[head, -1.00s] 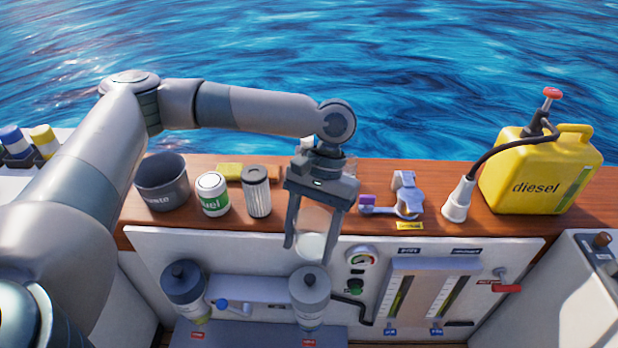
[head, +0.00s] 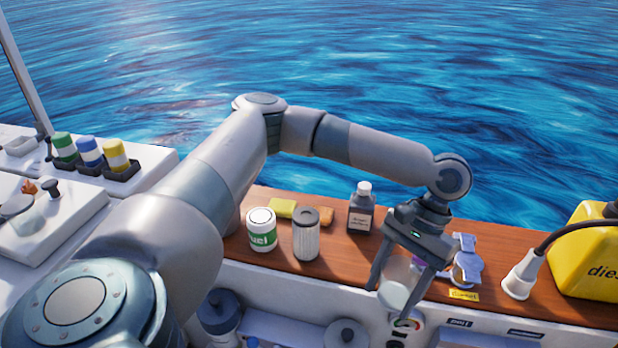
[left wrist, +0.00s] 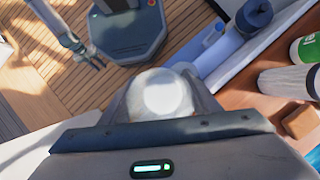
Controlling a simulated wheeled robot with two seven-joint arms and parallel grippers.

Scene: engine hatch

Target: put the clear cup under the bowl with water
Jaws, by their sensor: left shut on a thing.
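My left gripper (head: 393,297) is shut on the clear cup (head: 397,284), which it holds in the air by the counter's front edge, above the round gauge. In the left wrist view the cup (left wrist: 167,92) shows as a pale round shape between the fingers. Two filter units with dark caps, the left one (head: 219,311) and the right one (head: 346,333), stand on the panel below. Their bowls are cut off by the head picture's lower edge, so I cannot see water. My right gripper (left wrist: 92,60) seems to show small at upper left in the left wrist view; its opening is unclear.
Coloured bottles (head: 89,150) stand at far left.

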